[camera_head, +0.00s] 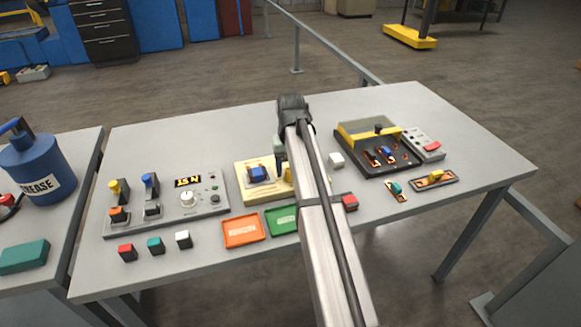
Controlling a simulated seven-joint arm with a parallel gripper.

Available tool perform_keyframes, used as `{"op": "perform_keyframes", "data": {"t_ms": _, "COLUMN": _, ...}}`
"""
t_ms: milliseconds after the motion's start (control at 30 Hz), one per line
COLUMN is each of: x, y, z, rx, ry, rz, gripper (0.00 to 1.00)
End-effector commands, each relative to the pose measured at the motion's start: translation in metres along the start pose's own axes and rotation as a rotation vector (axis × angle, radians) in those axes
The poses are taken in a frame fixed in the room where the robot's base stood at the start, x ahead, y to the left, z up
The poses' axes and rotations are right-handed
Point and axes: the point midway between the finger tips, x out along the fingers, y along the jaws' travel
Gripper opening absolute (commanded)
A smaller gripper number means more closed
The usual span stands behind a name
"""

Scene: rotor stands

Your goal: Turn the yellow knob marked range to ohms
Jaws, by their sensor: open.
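A cream panel (246,192) stands near the middle of the table, partly covered by my arm. On it a blue knob (257,173) is in clear view. A yellow knob (288,174) shows to its right, partly hidden by my arm. I cannot read its marking or which way it points. The dark end of my arm, with my gripper (292,105), is above the table around the panel's far side. It is open; its fingertips are mostly hidden. I see nothing held in it.
A grey control box (220,205) with several knobs stands at left. Orange (242,231) and green (282,220) trays lie in front of the panel. A yellow-and-dark box (355,141) and small parts stand at right. A red block (349,202) is beside my arm.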

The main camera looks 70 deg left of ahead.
Motion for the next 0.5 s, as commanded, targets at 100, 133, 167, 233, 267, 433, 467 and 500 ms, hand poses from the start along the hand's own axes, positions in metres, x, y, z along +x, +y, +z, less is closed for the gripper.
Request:
{"op": "perform_keyframes", "data": {"t_ms": 100, "x": -0.004, "y": 0.0, "z": 0.0, "rx": 0.0, "ry": 0.0, "rz": 0.0, "gripper": 0.61}}
{"op": "perform_keyframes", "data": {"t_ms": 133, "x": -0.006, "y": 0.0, "z": 0.0, "rx": 0.0, "ry": 0.0, "rz": 0.0, "gripper": 0.61}}
{"op": "perform_keyframes", "data": {"t_ms": 167, "x": -0.008, "y": 0.0, "z": 0.0, "rx": 0.0, "ry": 0.001, "rz": 0.0, "gripper": 0.61}}
{"op": "perform_keyframes", "data": {"t_ms": 233, "x": -0.016, "y": 0.0, "z": -0.001, "rx": 0.0, "ry": 0.001, "rz": 0.0, "gripper": 0.61}}
{"op": "perform_keyframes", "data": {"t_ms": 267, "x": -0.021, "y": 0.0, "z": -0.001, "rx": 0.0, "ry": 0.001, "rz": 0.0, "gripper": 0.61}}
{"op": "perform_keyframes", "data": {"t_ms": 433, "x": -0.053, "y": 0.0, "z": -0.001, "rx": 0.0, "ry": 0.002, "rz": 0.0, "gripper": 0.61}}
{"op": "perform_keyframes", "data": {"t_ms": 467, "x": -0.059, "y": 0.0, "z": -0.001, "rx": 0.0, "ry": 0.003, "rz": 0.0, "gripper": 0.61}}
{"op": "perform_keyframes", "data": {"t_ms": 500, "x": -0.067, "y": 0.0, "z": -0.002, "rx": 0.0, "ry": 0.002, "rz": 0.0, "gripper": 0.61}}
